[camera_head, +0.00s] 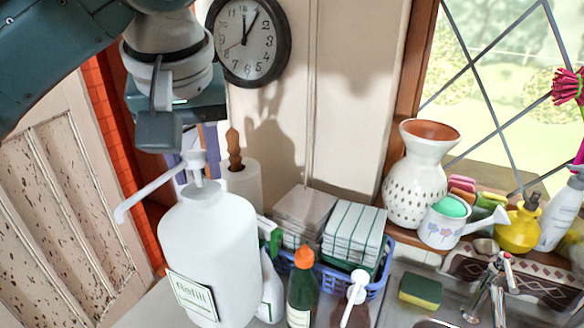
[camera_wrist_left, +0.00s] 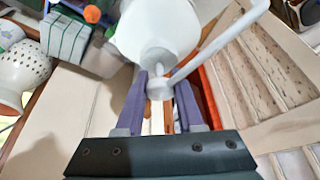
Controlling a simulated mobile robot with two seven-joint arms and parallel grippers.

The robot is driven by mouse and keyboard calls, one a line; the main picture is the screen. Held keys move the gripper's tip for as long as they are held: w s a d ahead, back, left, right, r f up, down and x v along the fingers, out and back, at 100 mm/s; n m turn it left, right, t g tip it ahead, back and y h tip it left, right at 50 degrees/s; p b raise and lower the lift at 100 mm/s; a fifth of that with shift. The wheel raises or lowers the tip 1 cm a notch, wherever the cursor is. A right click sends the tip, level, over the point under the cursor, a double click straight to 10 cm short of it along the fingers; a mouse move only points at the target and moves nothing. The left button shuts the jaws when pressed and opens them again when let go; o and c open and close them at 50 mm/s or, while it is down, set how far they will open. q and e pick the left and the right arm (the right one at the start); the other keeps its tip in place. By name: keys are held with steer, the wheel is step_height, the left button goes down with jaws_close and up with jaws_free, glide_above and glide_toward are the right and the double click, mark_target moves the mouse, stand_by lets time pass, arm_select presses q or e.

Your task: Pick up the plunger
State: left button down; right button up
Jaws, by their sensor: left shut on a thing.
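The plunger is the white pump top (camera_head: 194,160) with a long spout pointing left, on the large white refill bottle (camera_head: 215,245). My left gripper (camera_head: 195,152) points down from above, its purple fingers on either side of the pump head. It is shut on the pump head. In the left wrist view the pump head (camera_wrist_left: 159,88) sits between the fingertips (camera_wrist_left: 160,92), with the bottle (camera_wrist_left: 160,35) beyond. A short stem joins the pump head to the bottle's neck. The bottle stands upright. My right gripper is not in view.
A paper roll (camera_head: 242,182) with a wooden knob stands close behind the bottle. A blue basket (camera_head: 378,284) with folded cloths, a green bottle (camera_head: 302,287) and a brown pump bottle (camera_head: 354,300) crowd the right. A clock (camera_head: 247,42) hangs on the wall behind.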

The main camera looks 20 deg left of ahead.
arm_select(q)
steer(key=s+d+r+m+h+p, duration=0.1)
steer(key=s+d+r+m+p, duration=0.2)
steer(key=r+p, duration=0.6)
steer(key=s+d+r+m+t+h+p, duration=0.1)
steer(key=s+d+r+m+p, duration=0.2)
steer(key=r+p, duration=0.7)
step_height(320, 180, up, 12)
steer(key=shift+s+d+r+m+h, duration=0.2)
steer(key=shift+d+m+h, duration=0.2)
steer(key=shift+d+m, duration=0.5)
